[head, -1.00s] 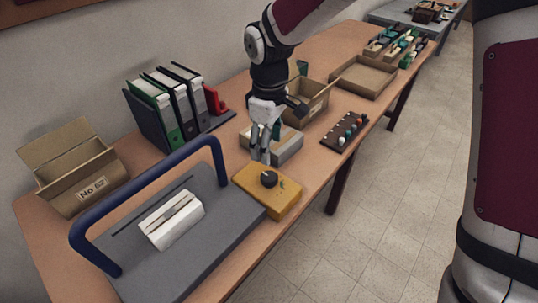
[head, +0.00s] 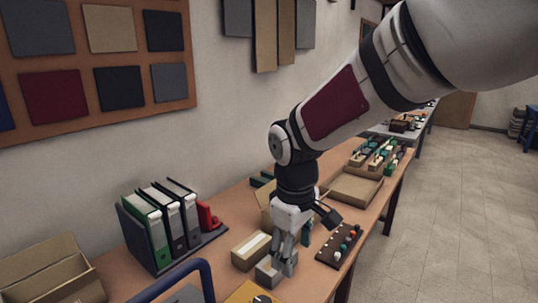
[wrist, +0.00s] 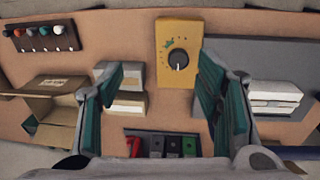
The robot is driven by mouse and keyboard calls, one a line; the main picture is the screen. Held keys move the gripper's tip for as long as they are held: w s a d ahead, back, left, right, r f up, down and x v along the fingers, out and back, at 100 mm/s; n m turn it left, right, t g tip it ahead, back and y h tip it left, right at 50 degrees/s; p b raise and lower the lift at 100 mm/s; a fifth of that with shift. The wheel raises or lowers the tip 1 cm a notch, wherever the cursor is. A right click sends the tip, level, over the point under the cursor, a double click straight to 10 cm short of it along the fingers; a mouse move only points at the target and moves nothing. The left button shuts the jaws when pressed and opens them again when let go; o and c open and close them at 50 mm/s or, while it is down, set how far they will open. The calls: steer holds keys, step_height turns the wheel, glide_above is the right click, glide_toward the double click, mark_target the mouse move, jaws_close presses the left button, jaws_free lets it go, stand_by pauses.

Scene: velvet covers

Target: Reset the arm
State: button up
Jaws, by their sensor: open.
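My gripper (head: 285,257) hangs from the arm over the wooden bench, fingers pointing down, in front of the cardboard boxes. In the wrist view my gripper (wrist: 165,100) is open, its two green-padded fingers wide apart with nothing held between them. The yellow box with a black dial (wrist: 178,60) lies beyond the fingertips, apart from them. In the head view only a corner of the yellow box (head: 246,294) shows at the bottom edge.
A small box (head: 250,250) stands close to my gripper. A dark strip with knobs (head: 340,245) lies to its right. Binders (head: 165,225) stand at the left, near a blue handle (head: 185,275). An open tray (head: 355,187) sits farther back. The floor at right is clear.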

steer(key=s+d+r+m+t, duration=0.1)
steer(key=s+d+r+m, duration=0.3)
steer(key=s+d, duration=0.3)
steer(key=s+d+r+m+t, duration=0.2)
steer(key=s+d+r+m, duration=0.2)
steer(key=s, duration=0.9)
steer(key=d+m, duration=0.2)
steer(key=d, duration=0.1)
steer(key=shift+d+r, duration=0.15)
